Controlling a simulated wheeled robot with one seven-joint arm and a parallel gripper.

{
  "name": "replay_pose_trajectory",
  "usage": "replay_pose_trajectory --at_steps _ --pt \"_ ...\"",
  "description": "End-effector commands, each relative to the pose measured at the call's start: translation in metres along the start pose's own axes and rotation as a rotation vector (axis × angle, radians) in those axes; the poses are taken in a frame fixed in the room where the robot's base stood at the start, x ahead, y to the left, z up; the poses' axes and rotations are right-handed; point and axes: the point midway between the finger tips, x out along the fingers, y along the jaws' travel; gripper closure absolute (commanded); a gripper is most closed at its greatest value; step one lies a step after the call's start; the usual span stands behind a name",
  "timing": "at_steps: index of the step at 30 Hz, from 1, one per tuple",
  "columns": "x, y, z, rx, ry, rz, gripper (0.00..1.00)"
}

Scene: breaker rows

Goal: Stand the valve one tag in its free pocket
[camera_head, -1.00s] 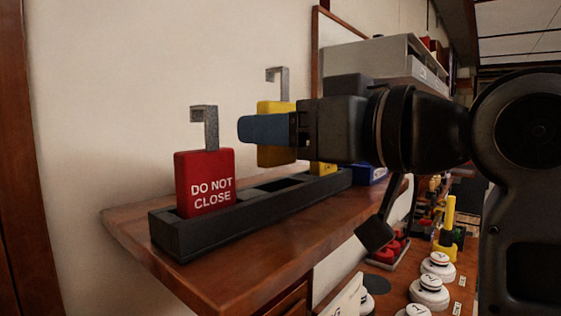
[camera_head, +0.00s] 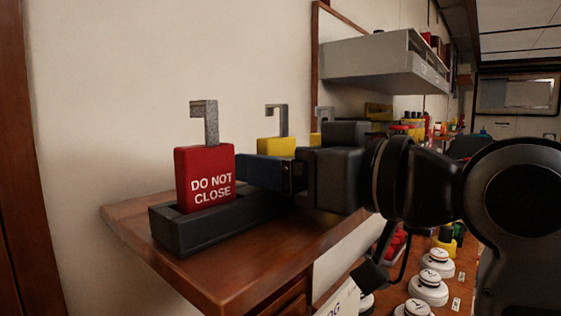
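A yellow tag (camera_head: 276,146) with a grey hook on top stands upright over the dark rack (camera_head: 197,236). My gripper (camera_head: 262,171) reaches in from the right at the rack's height, its blue finger across the tag's near face. The gripper appears shut on this tag; the far finger is hidden behind it. The tag's lower part and the pocket under it are hidden, so I cannot tell how deep it sits. No writing on it shows. A red "DO NOT CLOSE" tag (camera_head: 205,178) stands in the rack's left pocket, just left of the fingertip.
The rack stands on a wooden shelf (camera_head: 150,210) against a pale wall. Another grey hook (camera_head: 325,113) shows behind my gripper. A grey wall box (camera_head: 370,60) hangs above right. White round knobs (camera_head: 428,288) lie below right.

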Motion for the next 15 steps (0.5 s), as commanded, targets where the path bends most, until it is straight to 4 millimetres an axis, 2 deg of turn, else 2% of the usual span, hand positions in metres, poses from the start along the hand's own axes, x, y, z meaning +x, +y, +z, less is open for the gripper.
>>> replay_pose_trajectory --at_steps 2,11,15 --pt "0.0 0.0 0.0 0.0 0.0 0.0 0.17" --pt "0.0 0.0 -0.005 -0.001 0.001 0.0 0.17" --pt "-0.015 0.001 -0.003 -0.001 0.002 0.002 0.17"
